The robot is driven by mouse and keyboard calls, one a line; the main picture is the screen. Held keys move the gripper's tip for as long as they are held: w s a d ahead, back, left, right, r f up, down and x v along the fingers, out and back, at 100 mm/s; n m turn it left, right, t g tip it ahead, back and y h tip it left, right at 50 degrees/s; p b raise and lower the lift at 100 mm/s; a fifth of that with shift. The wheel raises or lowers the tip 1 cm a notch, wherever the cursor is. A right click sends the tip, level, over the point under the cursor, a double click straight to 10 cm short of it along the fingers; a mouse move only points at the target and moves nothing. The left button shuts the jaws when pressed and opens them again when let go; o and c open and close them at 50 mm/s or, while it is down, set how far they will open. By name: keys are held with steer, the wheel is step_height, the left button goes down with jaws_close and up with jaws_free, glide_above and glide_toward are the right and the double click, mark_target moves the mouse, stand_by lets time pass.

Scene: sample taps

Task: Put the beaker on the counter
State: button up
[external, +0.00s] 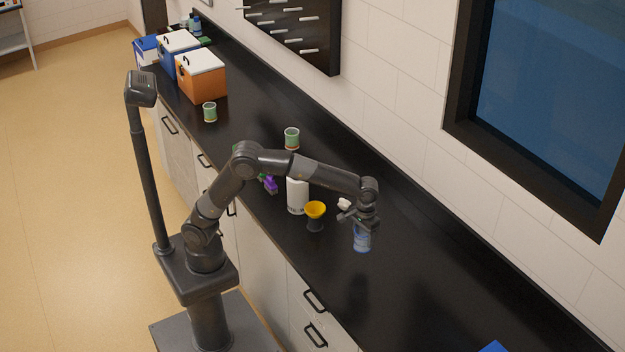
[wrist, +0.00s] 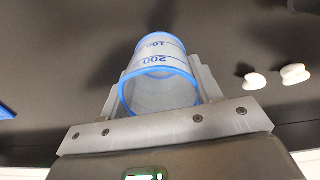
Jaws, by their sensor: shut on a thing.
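The beaker (external: 362,238) is a clear cup with a blue rim and blue markings. In the external view it hangs below my gripper (external: 358,220), over the right half of the black counter (external: 430,270). In the wrist view the beaker (wrist: 160,75) sits between the two grey fingers of my gripper (wrist: 160,88), which are shut on its sides. Its open rim faces the camera. I cannot tell whether its base touches the counter.
A yellow funnel-like cup (external: 315,210) on a dark stand and a white container (external: 297,195) stand left of the beaker. Small white pieces (external: 344,203) lie close behind. Green cups (external: 291,138) and cooler boxes (external: 203,78) are further back. The counter's right part is mostly clear.

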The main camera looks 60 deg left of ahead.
steer(key=w+a+f, duration=0.1)
steer(key=w+a, duration=0.3)
steer(key=a, duration=0.2)
steer(key=w+a+f, duration=0.1)
steer(key=w+a, duration=0.4)
steer(key=a, duration=0.2)
steer(key=w+a, duration=0.5)
steer(key=a, duration=0.1)
steer(key=shift+w+a+f, duration=0.25)
steer(key=shift+f, duration=0.15)
steer(key=shift+m, duration=0.5)
steer(key=w+a+f, duration=0.1)
steer(key=w+a, duration=0.1)
steer(key=a, duration=0.4)
steer(key=w+a+f, duration=0.2)
steer(key=a, duration=0.5)
steer(key=w+a+f, duration=0.1)
steer(key=w+a, duration=0.1)
steer(key=a, duration=0.5)
steer(key=shift+f, duration=0.35)
steer(key=shift+s+d, duration=0.1)
steer(key=shift+d, duration=0.05)
